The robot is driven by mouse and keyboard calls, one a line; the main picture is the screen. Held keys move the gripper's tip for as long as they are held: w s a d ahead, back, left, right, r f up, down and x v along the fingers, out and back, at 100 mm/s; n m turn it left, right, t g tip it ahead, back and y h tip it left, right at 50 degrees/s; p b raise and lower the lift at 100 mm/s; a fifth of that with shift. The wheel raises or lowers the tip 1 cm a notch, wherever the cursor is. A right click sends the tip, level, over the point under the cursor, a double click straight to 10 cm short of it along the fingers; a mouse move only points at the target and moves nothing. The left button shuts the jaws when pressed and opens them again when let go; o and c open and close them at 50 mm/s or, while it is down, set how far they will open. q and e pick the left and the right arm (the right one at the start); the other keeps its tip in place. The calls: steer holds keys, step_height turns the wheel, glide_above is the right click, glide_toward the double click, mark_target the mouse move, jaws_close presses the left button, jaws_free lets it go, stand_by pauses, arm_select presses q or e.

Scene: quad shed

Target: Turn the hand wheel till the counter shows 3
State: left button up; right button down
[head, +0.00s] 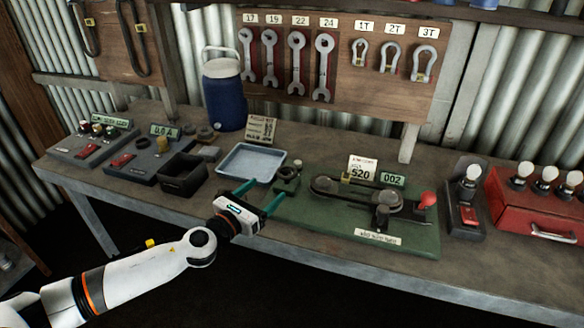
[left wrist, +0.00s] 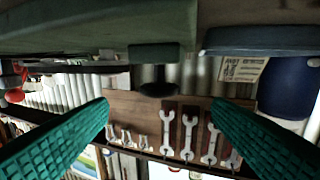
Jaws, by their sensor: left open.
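A green bench rig (head: 340,245) carries a belt around two dark wheels and a counter (head: 392,179) that reads 002. A small dark knob on a block (head: 287,173) sits at the rig's left end; I cannot tell for sure whether this is the hand wheel. My left gripper (head: 268,190) is open and empty at the rig's front left corner, its teal fingers pointing towards that block. In the left wrist view, which is upside down, a dark round knob (left wrist: 158,88) shows between the spread fingers, apart from both. My right gripper is out of view.
A blue tray (head: 223,172) lies just left of the rig, with a black bin (head: 183,179) beyond it. A red-knobbed lever (head: 426,200) stands at the rig's right end. Bulb holders and a red case (head: 530,215) are further right. Wrenches hang on the back board (head: 275,90).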

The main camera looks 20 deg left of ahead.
mark_target(288, 170)
arm_select(q)
steer(key=x, duration=0.5)
steer(key=shift+d+r+p, duration=0.1)
steer(key=shift+r+p, duration=0.1)
steer(key=shift+p, duration=0.1)
steer(key=x, duration=0.4)
steer(key=shift+w+f, duration=0.1)
steer(key=shift+f, duration=0.1)
steer(key=shift+w+d, duration=0.15)
steer(key=shift+w, duration=0.35)
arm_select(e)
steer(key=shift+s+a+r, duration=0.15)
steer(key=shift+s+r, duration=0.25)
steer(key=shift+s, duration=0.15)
